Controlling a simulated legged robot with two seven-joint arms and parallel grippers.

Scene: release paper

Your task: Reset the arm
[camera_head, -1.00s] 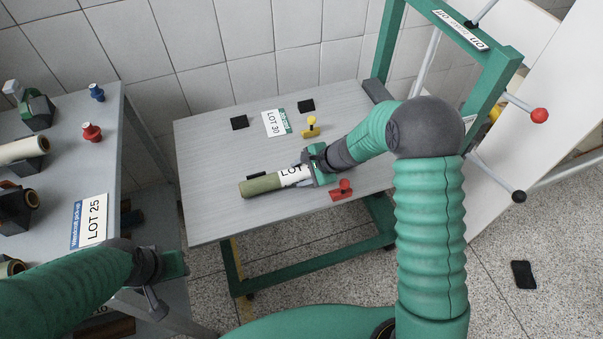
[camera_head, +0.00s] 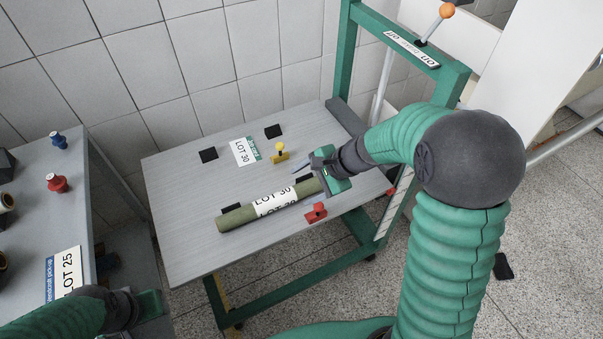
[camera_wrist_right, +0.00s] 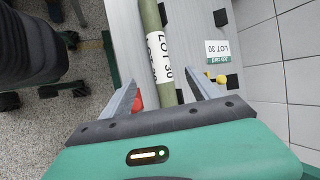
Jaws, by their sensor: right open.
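A green paper roll (camera_head: 236,218) with a white LOT 30 label lies on the grey table (camera_head: 185,250). In the right wrist view the roll (camera_wrist_right: 152,18) runs between the two spread fingers. My right gripper (camera_head: 304,172) is open at the roll's right end, with the label uncovered; its fingers also show in the right wrist view (camera_wrist_right: 164,84). Whether they touch the roll I cannot tell. My left gripper (camera_head: 150,306) is low at the left, away from the roll; its fingers are not clear.
A red peg piece (camera_head: 316,212), a yellow one (camera_head: 280,153) and black blocks (camera_head: 273,132) stand around the roll. A LOT 30 card (camera_head: 243,152) lies behind it. Another table (camera_head: 75,215) is at the left, and a green frame (camera_head: 345,55) rises at the right.

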